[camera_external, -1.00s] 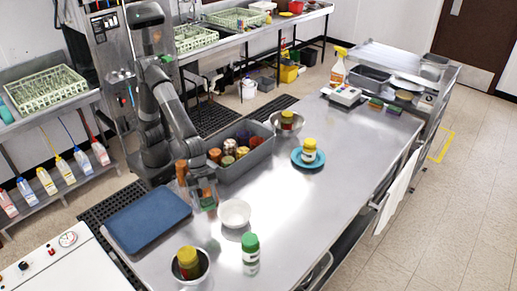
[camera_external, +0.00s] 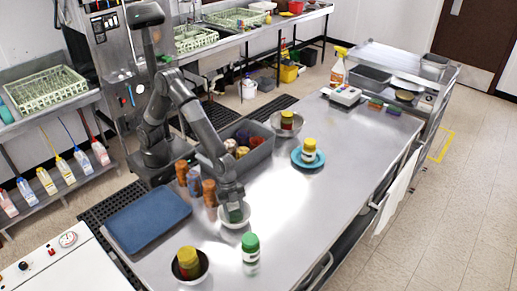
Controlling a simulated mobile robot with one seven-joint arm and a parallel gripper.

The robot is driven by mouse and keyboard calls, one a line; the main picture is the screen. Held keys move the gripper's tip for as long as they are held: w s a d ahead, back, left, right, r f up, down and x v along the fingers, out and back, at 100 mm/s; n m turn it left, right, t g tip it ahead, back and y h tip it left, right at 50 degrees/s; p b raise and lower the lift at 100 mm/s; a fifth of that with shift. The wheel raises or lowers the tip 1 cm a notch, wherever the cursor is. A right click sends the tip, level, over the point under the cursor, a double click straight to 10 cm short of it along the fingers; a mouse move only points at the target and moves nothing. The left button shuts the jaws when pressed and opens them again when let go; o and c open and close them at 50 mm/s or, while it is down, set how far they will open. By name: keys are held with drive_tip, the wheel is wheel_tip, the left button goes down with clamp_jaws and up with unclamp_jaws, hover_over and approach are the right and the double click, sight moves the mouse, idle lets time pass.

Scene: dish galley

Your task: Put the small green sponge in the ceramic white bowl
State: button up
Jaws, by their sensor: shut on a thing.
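The ceramic white bowl (camera_external: 247,222) stands on the steel table, left of the middle, behind a green-capped jar. My gripper (camera_external: 233,208) points down over the bowl, shut on the small green sponge (camera_external: 236,215). The sponge shows as a dark green patch between the fingers, within the bowl's outline. The gripper hides much of the bowl's inside, so I cannot tell whether the sponge touches it.
Brown-orange jars (camera_external: 195,182) stand close left of my gripper, beside a grey bin (camera_external: 262,154). The green-capped jar (camera_external: 250,248) is just in front of the bowl. A blue board (camera_external: 148,218) lies to the left. The table's right middle is clear.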

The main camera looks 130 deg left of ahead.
drive_tip(key=shift+f, duration=0.5)
drive_tip(key=o, duration=0.9)
drive_tip(key=shift+o, duration=0.2)
